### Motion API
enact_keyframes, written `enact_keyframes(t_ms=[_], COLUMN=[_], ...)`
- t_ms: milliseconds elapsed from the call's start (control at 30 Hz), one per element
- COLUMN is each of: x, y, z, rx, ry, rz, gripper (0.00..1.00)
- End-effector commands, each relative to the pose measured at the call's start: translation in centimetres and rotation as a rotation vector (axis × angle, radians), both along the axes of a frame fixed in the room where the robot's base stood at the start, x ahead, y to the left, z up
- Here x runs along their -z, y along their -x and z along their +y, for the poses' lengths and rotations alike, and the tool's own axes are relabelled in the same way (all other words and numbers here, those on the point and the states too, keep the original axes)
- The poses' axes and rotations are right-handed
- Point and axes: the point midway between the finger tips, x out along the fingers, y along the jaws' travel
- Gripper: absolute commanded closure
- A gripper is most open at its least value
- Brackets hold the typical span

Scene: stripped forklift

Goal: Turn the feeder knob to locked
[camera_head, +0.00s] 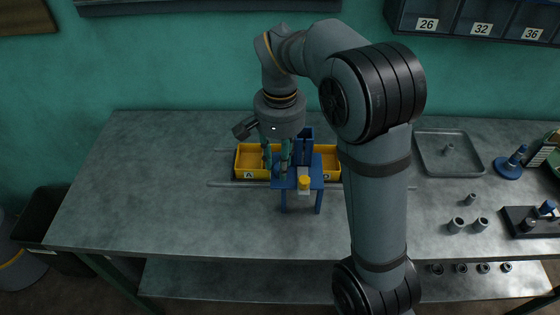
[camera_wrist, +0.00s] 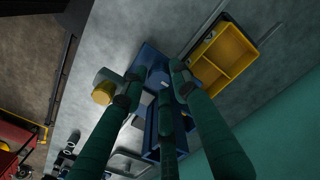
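The feeder (camera_head: 307,166) is a blue stand on legs in the middle of the bench, with an upright blue part at its back. A yellow round cap (camera_head: 304,181), apparently the knob, sits on a pale block at its front. In the wrist view the yellow cap (camera_wrist: 103,92) lies left of the fingers, beside the blue feeder body (camera_wrist: 150,62). I cannot read its setting. My gripper (camera_head: 276,163) points down over the feeder's left side. In the wrist view its green fingers (camera_wrist: 156,84) are spread, with no object clearly held. They partly hide the feeder; contact cannot be told.
Yellow bins flank the feeder, one left (camera_head: 250,160) and one right (camera_head: 329,157). A thin rail (camera_head: 232,184) runs beside them. A grey tray (camera_head: 449,165) and several metal sockets (camera_head: 456,225) stand at the right. The bench's left side is clear.

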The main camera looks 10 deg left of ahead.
Motion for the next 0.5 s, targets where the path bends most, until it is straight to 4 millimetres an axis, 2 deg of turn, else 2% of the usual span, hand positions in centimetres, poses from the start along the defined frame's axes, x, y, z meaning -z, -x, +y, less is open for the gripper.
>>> enact_keyframes(t_ms=[200,500], x=[0.04,0.07], y=[0.03,-0.02], z=[-0.03,-0.12], rx=[-0.001,0.000], ry=[0.001,0.002], rz=[0.001,0.001], gripper=[0.57,0.57])
